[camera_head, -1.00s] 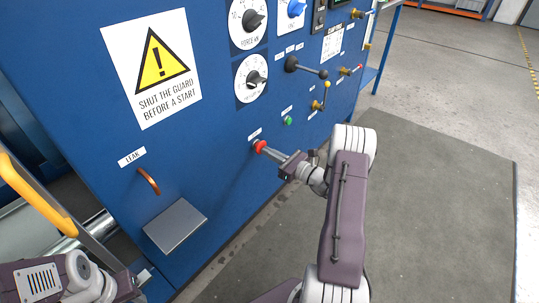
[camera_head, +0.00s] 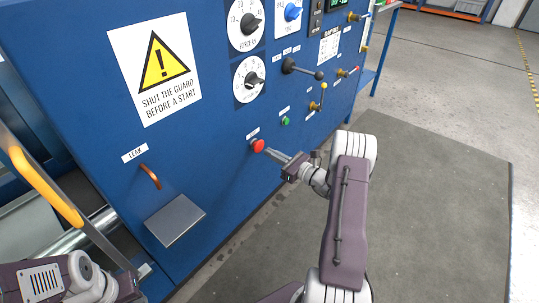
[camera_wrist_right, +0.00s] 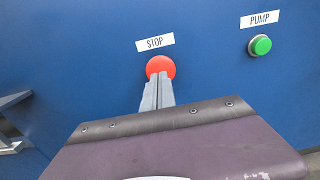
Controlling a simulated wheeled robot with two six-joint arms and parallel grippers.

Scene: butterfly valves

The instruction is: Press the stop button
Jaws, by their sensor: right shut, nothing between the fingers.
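The stop button is a round red button (camera_head: 258,146) on the blue panel. In the right wrist view the red button (camera_wrist_right: 160,65) sits under a "STOP" label. My right gripper (camera_head: 269,151) is shut and empty, its fingers pointing at the button from the right. In the head view a small gap seems to show between the fingertips and the button. In the right wrist view the closed fingertips (camera_wrist_right: 158,77) overlap the button's lower part. My left arm shows at the lower left, but its gripper is out of view.
A green pump button (camera_head: 285,121) is close by, up and to the right. A black-knobbed lever (camera_head: 304,70) and dials are above. A copper handle (camera_head: 150,176) and a grey shelf (camera_head: 175,221) stick out at the left. Floor mat (camera_head: 430,200) is clear.

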